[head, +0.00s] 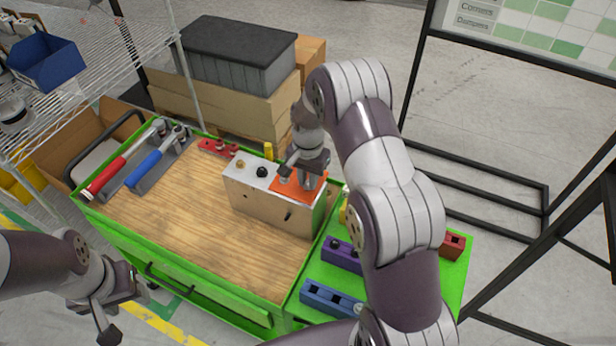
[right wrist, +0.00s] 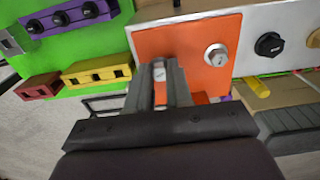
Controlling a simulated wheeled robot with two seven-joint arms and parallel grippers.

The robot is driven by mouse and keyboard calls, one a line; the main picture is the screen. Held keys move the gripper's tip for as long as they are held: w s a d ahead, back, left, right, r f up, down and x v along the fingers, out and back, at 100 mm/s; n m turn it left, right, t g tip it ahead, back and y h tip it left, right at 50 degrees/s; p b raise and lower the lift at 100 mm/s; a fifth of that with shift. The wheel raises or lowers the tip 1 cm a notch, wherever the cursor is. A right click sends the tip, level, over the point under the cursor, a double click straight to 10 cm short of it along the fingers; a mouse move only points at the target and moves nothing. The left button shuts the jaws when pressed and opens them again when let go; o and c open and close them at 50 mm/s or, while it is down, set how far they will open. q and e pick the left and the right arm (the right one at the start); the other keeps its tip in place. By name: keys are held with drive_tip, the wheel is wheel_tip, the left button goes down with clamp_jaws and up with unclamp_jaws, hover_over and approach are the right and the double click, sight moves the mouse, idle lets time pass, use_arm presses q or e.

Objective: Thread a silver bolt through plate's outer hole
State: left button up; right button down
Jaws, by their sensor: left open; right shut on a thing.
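The orange plate (head: 289,189) lies on the right end of the metal chassis box (head: 262,207); it also shows in the right wrist view (right wrist: 182,42). One silver bolt (right wrist: 216,56) sits in the plate, its round head showing. My right gripper (head: 306,183) is over the plate's right part. In the right wrist view its fingers (right wrist: 159,80) are shut on another silver bolt (right wrist: 159,72), at the plate's edge area. The fingers hide the bolt's lower end and the hole, so I cannot tell whether it is inside. My left gripper (head: 126,310) is open and empty, left of the bench.
A black knob (head: 262,172) and a brass-coloured part (head: 240,164) stand on the box beside the plate. Purple (head: 341,254), blue (head: 331,299) and red (head: 453,245) holders stand on the green right side. Hammers (head: 120,165) lie at the left. The wooden top between is clear.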

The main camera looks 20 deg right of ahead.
drive_tip(key=shift+s+f, duration=0.1)
drive_tip(key=n, duration=0.4)
drive_tip(key=shift+n+p, duration=0.4)
drive_tip(key=n, duration=0.5)
drive_tip(key=shift+s+f+n, duration=0.1)
drive_tip(key=shift+s+n, duration=0.05)
drive_tip(key=shift+n, duration=0.15)
